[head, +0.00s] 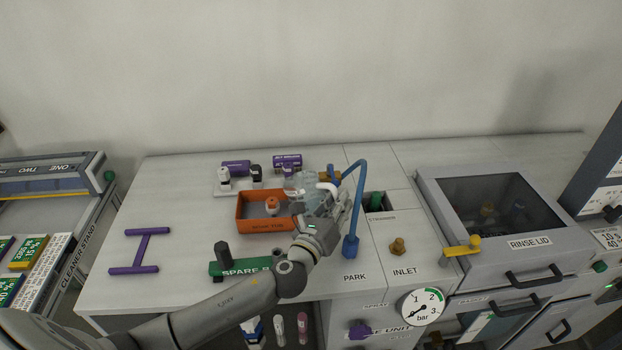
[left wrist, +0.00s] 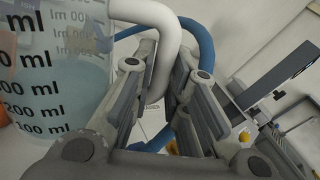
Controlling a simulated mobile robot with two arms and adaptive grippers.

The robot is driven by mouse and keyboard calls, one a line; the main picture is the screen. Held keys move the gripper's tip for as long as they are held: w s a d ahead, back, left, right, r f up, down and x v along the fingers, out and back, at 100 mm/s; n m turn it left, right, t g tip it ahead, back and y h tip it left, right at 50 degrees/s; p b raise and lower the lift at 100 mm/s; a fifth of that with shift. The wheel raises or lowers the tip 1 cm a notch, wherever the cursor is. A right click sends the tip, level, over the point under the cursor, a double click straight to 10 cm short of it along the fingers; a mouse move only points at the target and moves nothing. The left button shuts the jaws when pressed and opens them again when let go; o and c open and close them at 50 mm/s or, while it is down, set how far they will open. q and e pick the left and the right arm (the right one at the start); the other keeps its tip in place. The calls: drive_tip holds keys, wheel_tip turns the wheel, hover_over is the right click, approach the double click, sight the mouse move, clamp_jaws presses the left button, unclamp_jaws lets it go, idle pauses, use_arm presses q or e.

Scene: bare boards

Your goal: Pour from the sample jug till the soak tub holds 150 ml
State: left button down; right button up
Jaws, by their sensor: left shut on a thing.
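The sample jug (head: 299,184) is clear with a white handle and stands out at the right end of the orange soak tub (head: 246,223). My left gripper (head: 329,210) is shut on the jug's handle (left wrist: 164,48). In the left wrist view the jug's wall (left wrist: 62,95) shows black ml marks and pale bluish liquid behind the lower ones. I cannot tell the exact level, or whether the jug is tilted. An orange and white item (head: 272,205) shows in the tub. The liquid in the tub cannot be read. My right gripper is not in view.
A blue hose wand (head: 351,245) arches close right of my left gripper. Behind the tub is a rack (head: 228,188) with purple-labelled items. A green spare block (head: 226,268) lies in front. The rinse lid (head: 530,243) is at right. The bench is clear around the purple frame (head: 140,250).

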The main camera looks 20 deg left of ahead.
use_arm(q)
drive_tip(key=m+p, duration=0.1)
drive_tip(key=d+r+m+p, duration=0.1)
drive_tip(key=m+p, duration=0.1)
drive_tip(key=d+m+p, duration=0.1)
drive_tip(key=p, duration=0.1)
drive_tip(key=shift+r+m, duration=0.35)
drive_tip(key=shift+m, duration=0.05)
drive_tip(key=shift+s, duration=0.1)
idle(0.4)
drive_tip(key=s+f+b, duration=0.1)
drive_tip(key=s+b, duration=0.3)
drive_tip(key=s, duration=0.7)
drive_tip(key=s+a+f+y+b, duration=0.1)
drive_tip(key=s+b, duration=0.4)
drive_tip(key=s, duration=0.6)
drive_tip(key=shift+s+a+f+n+b, duration=0.25)
drive_tip(key=shift+s+f+n+b, duration=0.05)
drive_tip(key=shift+s+f+n, duration=0.1)
